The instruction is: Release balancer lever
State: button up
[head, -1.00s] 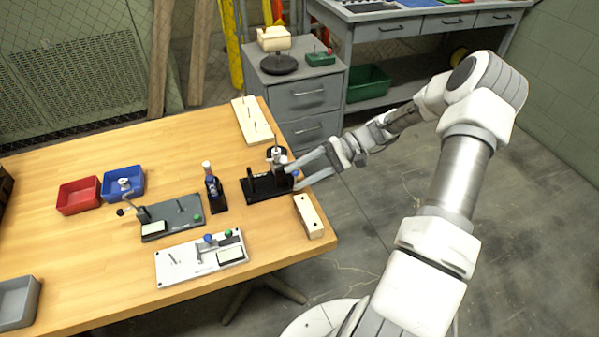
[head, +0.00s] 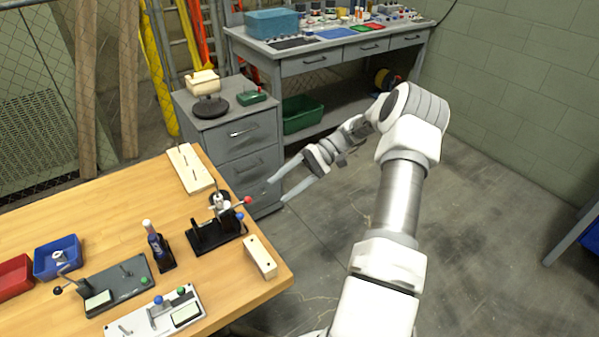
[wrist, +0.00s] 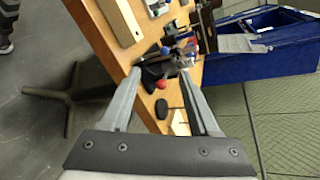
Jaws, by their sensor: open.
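A black fixture (head: 218,234) stands near the table's right edge in the head view, with a silver upright part. A red knob (head: 247,200) on a thin lever and a blue knob (head: 239,216) stick out on its right side. I take this to be the balancer; no label is readable. My gripper (head: 276,190) is open and empty, to the right of the red knob and apart from it, beyond the table edge. In the wrist view, the red knob (wrist: 161,84) and blue knob (wrist: 165,50) appear between the spread fingers (wrist: 160,73).
A cream block (head: 260,258) lies near the table's right corner. A bottle (head: 158,246) stands left of the fixture, and a pegged board (head: 190,168) lies behind it. A grey drawer cabinet (head: 235,135) stands behind the table. Floor to the right is free.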

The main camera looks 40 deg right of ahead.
jog(key=shift+v, duration=2.65)
